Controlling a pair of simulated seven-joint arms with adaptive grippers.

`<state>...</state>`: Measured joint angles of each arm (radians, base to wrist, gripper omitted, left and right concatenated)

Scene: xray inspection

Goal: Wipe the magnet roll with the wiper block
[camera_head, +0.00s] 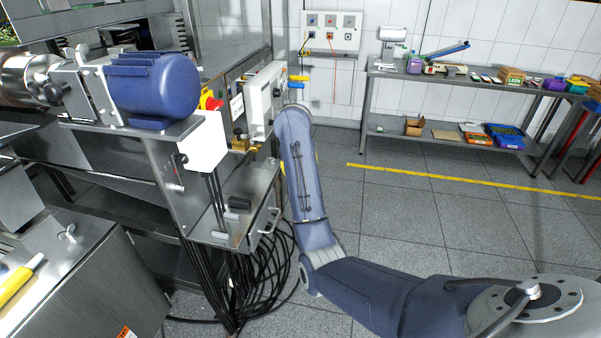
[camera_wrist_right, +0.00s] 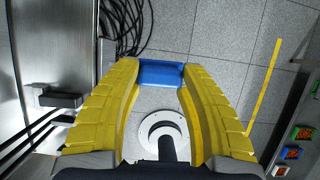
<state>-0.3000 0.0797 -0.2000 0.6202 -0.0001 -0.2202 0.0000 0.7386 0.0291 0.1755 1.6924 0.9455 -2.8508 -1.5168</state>
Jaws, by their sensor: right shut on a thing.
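My right gripper (camera_wrist_right: 162,76) has yellow ribbed fingers, shut on a blue block (camera_wrist_right: 162,73), which I take as the wiper block. The block is held across the fingertips, above the floor. In the head view, my right gripper (camera_head: 298,80) is beside the machine's control box, with the blue block (camera_head: 296,85) partly showing. A shiny metal cylinder (camera_head: 22,78) is at the left edge of the head view, well apart from the gripper. I cannot tell whether it is the magnet roll. My left gripper is not in view.
Black cables (camera_head: 245,285) lie coiled below. A shelf (camera_head: 450,78) with several goods stands at the back right. Between is clear tiled floor.

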